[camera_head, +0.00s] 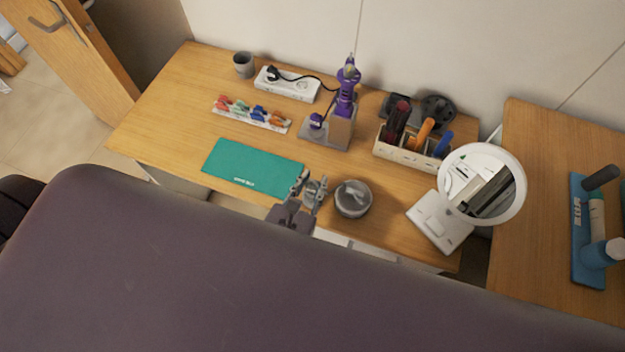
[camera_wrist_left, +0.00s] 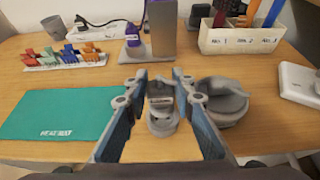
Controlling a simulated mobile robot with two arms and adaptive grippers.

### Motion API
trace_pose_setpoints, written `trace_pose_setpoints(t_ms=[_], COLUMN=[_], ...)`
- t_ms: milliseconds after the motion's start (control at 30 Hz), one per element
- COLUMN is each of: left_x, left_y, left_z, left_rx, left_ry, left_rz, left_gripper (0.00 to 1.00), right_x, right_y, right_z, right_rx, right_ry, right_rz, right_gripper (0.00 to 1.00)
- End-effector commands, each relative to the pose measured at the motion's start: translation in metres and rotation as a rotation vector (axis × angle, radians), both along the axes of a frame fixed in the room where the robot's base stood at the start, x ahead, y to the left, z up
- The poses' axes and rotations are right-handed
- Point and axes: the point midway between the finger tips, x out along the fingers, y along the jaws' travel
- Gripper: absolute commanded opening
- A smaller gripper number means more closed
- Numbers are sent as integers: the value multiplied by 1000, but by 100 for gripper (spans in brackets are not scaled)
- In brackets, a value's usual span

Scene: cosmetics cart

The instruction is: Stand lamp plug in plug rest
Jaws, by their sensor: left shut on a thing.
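My left gripper (camera_head: 312,186) is over the front edge of the desk. Much of the piece's sides is hidden by the fingers. A round grey bowl-like holder (camera_head: 352,199) stands just right of the gripper, with a grey piece lying in it; it also shows in the left wrist view (camera_wrist_left: 222,112). I cannot tell for sure which thing is the plug rest. My right gripper is not in view.
A teal mat (camera_head: 252,168) lies left of the gripper. Behind are a clip rack (camera_head: 250,121), a power strip (camera_head: 288,88) with a black plug, a purple styling tool (camera_head: 347,88) on a grey stand, and an organizer (camera_head: 405,156). A lit round mirror (camera_head: 447,185) stands at right.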

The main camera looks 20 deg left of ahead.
Motion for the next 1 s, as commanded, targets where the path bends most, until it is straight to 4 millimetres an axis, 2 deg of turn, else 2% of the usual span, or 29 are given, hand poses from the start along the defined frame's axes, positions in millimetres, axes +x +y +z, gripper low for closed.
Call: trace_pose_setpoints(t_ms=[1000], left_x=[0], left_y=[0], left_z=[-1], left_rx=[0], left_ry=[-1], left_rz=[0], left_gripper=[0], right_x=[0], right_y=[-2], right_z=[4], right_rx=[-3], right_ry=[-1], right_rz=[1], right_gripper=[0])
